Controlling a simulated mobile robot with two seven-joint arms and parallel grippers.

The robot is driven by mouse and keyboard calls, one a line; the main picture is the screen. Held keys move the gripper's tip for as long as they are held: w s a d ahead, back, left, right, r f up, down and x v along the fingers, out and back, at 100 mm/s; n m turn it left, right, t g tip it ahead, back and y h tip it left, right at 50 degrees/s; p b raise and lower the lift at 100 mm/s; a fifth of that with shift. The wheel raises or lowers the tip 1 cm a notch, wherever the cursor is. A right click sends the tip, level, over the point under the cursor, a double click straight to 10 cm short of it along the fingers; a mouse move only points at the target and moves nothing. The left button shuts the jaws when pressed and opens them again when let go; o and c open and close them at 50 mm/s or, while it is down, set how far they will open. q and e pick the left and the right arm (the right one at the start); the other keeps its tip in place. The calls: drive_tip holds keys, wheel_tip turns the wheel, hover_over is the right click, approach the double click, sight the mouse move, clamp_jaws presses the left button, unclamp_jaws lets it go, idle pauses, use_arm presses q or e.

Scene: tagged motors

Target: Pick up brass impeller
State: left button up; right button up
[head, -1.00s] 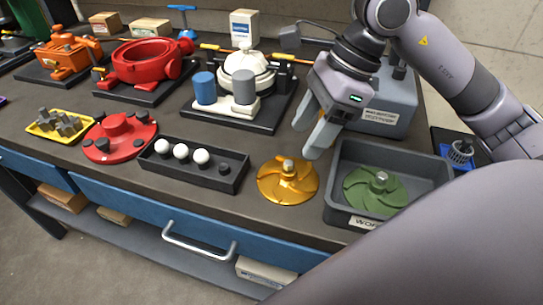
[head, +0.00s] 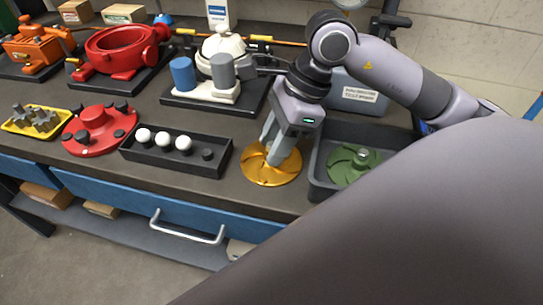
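The brass impeller (head: 262,176) is a flat golden disc with curved vanes. It lies on the dark bench top between the black tray of balls and the grey bin. My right gripper (head: 273,152) is directly above it, pointing down, with its fingers reaching the middle of the disc. The impeller's hub is hidden behind the fingers. A gap shows between the fingers, but whether they touch the hub cannot be seen. My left gripper is not in view.
A grey bin (head: 316,172) holding a green impeller (head: 348,165) stands close on the right. A black tray (head: 218,166) with white balls is close on the left. A red cover (head: 97,122) and a white pump (head: 222,48) stand farther off.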

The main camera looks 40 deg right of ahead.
clamp_jaws()
drive_tip(key=shift+r, duration=0.2)
